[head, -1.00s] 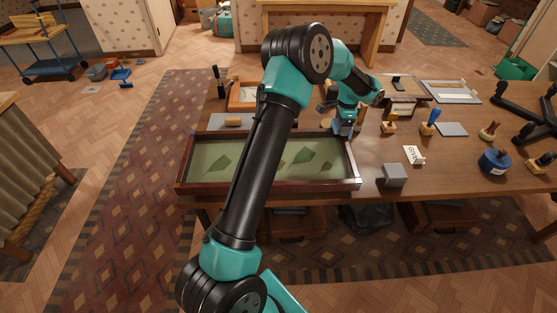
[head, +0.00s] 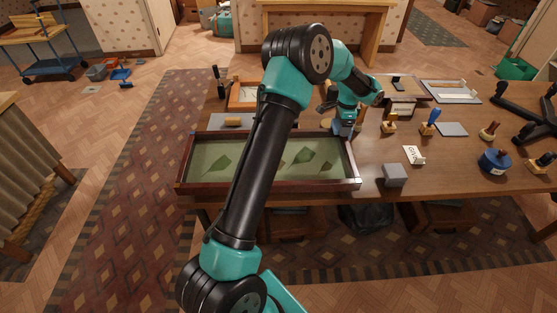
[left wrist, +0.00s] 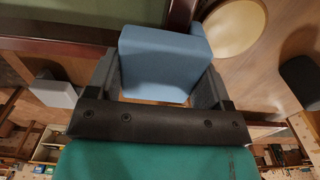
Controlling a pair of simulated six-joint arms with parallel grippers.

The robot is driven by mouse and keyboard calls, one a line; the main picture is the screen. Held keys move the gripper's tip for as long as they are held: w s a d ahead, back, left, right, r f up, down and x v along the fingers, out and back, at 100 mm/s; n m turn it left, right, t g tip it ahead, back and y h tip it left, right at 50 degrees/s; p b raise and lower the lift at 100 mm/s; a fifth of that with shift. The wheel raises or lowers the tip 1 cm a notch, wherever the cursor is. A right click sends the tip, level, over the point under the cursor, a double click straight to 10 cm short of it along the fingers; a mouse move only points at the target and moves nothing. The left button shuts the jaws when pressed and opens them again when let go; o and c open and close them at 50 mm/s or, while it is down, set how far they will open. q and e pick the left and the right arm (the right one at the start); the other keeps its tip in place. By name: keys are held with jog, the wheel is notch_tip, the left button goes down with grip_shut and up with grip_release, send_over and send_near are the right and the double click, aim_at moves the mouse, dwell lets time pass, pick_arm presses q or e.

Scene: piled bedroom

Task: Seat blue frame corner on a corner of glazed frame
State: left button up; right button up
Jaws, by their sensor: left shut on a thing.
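The glazed frame (head: 290,185) lies flat on the table, with a dark red-brown rim and green leaves under its glass. My left gripper (head: 344,131) is at its back right corner. In the left wrist view the left gripper (left wrist: 158,90) is shut on the blue frame corner (left wrist: 160,55), a pale blue block between its two fingers. The block overlaps the meeting of two rim sides of the frame (left wrist: 60,48) and hides that corner. I cannot tell whether it is fully seated. My left arm crosses over the middle of the frame. My right gripper is not in view.
A grey block (head: 395,174) stands right of the frame. Stamps, a small card (head: 413,155) and a dark blue round pot (head: 494,161) are farther right. An orange-edged tray (head: 240,104) lies behind the frame. Bare table shows between the card and the pot.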

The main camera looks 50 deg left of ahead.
pick_arm(q)
jog(key=shift+f, duration=0.5)
dwell(0.3)
dwell(0.8)
jog(key=o, duration=0.8)
jog(key=shift+c, duration=0.2)
jog(key=shift+r, duration=1.8)
jog(key=shift+o, duration=0.8)
jog(key=shift+c, duration=0.8)
